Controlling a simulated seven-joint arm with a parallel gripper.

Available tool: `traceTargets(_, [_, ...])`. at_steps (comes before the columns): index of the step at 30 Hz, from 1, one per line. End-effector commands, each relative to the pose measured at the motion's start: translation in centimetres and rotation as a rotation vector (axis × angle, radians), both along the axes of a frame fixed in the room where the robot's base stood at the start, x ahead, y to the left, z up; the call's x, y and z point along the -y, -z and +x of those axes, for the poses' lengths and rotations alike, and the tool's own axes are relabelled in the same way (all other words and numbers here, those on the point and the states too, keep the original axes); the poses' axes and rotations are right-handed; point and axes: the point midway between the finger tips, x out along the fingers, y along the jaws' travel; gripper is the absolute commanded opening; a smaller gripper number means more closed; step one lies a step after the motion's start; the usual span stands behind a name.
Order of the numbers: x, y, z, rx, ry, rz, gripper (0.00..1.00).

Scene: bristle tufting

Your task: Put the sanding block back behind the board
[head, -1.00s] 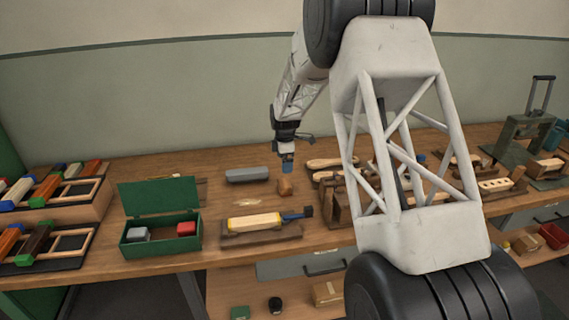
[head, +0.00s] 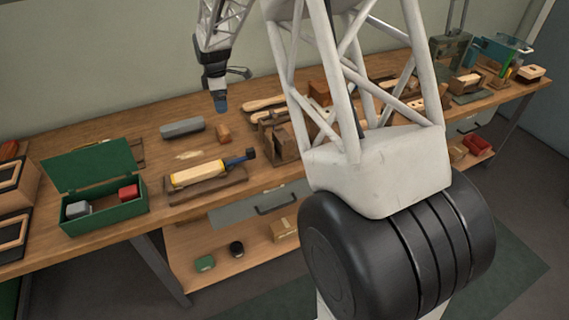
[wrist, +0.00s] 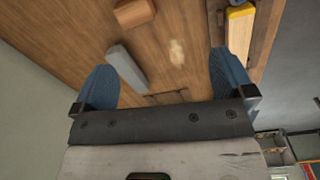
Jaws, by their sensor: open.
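A small orange-brown block (head: 223,133), which looks like the sanding block, lies on the bench behind the dark wooden board (head: 232,178). It also shows at the top of the wrist view (wrist: 134,13). A brush with a pale yellow wooden body (head: 197,174) lies on the board; part of it shows in the wrist view (wrist: 240,22). My gripper (head: 220,106) hangs above the bench, behind the orange-brown block in the head view. Its blue fingers are spread wide, with nothing between them in the wrist view (wrist: 162,62).
A long grey block (head: 182,128) lies left of the orange-brown block. An open green box (head: 105,216) with a grey and a red block stands at the left. Wooden fixtures (head: 279,138) stand right of the board. A pale dusty patch (head: 188,155) marks the bench behind the board.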

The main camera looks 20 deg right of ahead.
Motion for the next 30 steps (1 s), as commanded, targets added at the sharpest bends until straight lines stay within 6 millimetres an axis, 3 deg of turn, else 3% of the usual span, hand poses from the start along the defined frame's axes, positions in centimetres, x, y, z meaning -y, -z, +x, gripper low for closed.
traceTargets(6, [0.0,-4.8,-5.4,0.025,0.156,0.008,1.00])
traceTargets(15, [0.0,-9.9,-13.2,0.054,0.372,0.023,1.00])
traceTargets(30, [0.0,-15.1,-26.9,0.102,0.732,0.063,1.00])
